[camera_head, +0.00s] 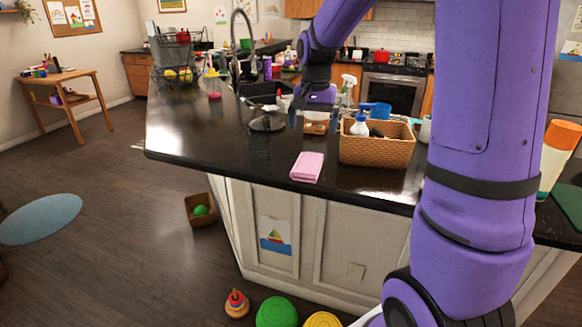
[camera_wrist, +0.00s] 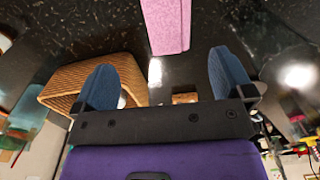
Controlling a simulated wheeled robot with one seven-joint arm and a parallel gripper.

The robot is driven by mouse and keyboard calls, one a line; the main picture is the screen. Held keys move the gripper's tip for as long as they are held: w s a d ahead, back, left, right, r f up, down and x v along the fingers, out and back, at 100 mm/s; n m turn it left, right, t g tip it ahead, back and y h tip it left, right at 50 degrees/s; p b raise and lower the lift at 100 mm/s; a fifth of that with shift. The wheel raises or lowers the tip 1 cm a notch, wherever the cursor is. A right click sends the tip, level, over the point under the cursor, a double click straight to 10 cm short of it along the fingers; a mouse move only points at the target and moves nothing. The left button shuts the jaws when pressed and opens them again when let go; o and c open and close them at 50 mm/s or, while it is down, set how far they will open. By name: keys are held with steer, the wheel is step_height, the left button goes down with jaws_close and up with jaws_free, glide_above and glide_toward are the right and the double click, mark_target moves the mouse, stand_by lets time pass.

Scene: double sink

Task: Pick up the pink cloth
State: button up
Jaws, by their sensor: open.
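The pink cloth (camera_head: 307,167) lies folded flat on the black countertop, close to its front edge. In the wrist view the cloth (camera_wrist: 168,25) shows at the top middle, beyond the fingertips and cut off by the picture edge. My gripper (camera_head: 313,118) hangs over the counter behind the cloth, left of the wicker basket. In the wrist view my gripper (camera_wrist: 163,72) has its two blue fingers spread wide, with nothing between them. The gripper and cloth are apart.
The wicker basket (camera_head: 376,152) holds a bottle and other items, close right of the cloth. The sink (camera_head: 268,92) and faucet (camera_head: 240,38) lie behind, with a spray bottle (camera_head: 347,92) nearby. The counter left of the cloth is bare.

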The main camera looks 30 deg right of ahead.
steer(key=w+f, duration=0.2)
glide_above(309, 163)
steer(key=shift+m, duration=0.3)
steer(key=f, duration=0.5)
steer(key=shift+w+a+f, duration=0.1)
steer(key=shift+w+a, duration=0.1)
steer(key=shift+w, duration=0.05)
steer(key=shift+s+d+f, duration=0.1)
steer(key=shift+d+f, duration=0.05)
steer(key=shift+f, duration=1.2)
steer(key=shift+s+d+f, duration=0.1)
steer(key=shift+d+f, duration=0.05)
steer(key=shift+f, duration=1.2)
steer(key=c, duration=1)
